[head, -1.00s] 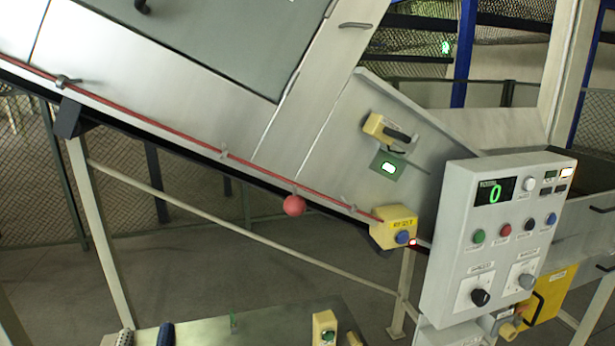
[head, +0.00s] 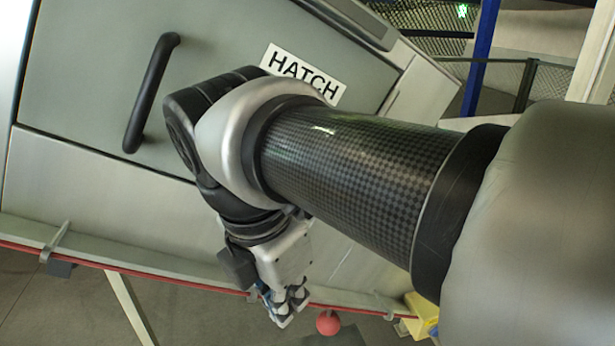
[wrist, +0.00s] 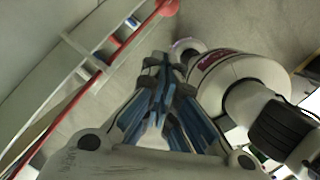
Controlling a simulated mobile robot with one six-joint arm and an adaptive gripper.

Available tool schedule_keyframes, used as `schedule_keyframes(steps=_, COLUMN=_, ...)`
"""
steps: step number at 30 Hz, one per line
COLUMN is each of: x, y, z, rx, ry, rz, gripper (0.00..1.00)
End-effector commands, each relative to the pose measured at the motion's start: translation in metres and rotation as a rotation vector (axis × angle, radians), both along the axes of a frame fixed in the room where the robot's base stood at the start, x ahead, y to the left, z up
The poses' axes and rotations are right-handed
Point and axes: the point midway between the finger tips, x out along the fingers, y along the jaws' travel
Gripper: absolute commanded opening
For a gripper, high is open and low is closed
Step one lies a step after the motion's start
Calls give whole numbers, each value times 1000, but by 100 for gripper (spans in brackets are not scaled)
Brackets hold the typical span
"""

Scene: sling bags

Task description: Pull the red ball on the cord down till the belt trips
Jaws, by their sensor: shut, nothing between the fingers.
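The red ball (head: 328,323) hangs just below the red cord (head: 150,278), near the bottom edge of the head view. In the wrist view the ball (wrist: 168,7) is at the top edge, beyond my fingertips, and the cord (wrist: 60,118) runs up the left side. My gripper (head: 286,308) is shut and empty. In the head view it shows just left of the ball, in front of the cord, with a gap to the ball. In the wrist view its fingertips (wrist: 160,65) are also apart from the ball. The yellow switch box (head: 422,316) at the cord's right end is partly hidden by my arm.
The sloping conveyor housing carries a grey hatch with a black handle (head: 150,92) and a HATCH label (head: 302,72), close behind my arm. Cord brackets (head: 55,240) stick out along the housing's lower edge. Open floor (head: 200,320) shows below the cord.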

Motion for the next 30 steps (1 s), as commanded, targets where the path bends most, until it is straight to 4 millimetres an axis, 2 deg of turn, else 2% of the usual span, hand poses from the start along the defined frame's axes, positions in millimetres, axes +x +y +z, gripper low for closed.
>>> schedule_keyframes(steps=2, x=0, y=4, z=4, rx=-12, ry=7, rz=43, gripper=0)
schedule_keyframes(steps=5, x=1, y=4, z=-4, rx=-16, ry=10, rz=53, gripper=0)
schedule_keyframes(steps=20, x=17, y=-11, z=-99, rx=-15, ry=10, rz=47, gripper=0)
schedule_keyframes(steps=24, x=31, y=-24, z=-108, rx=-15, ry=9, rz=44, gripper=0)
schedule_keyframes(steps=30, x=40, y=-30, z=-115, rx=-13, ry=8, rz=48, gripper=0)
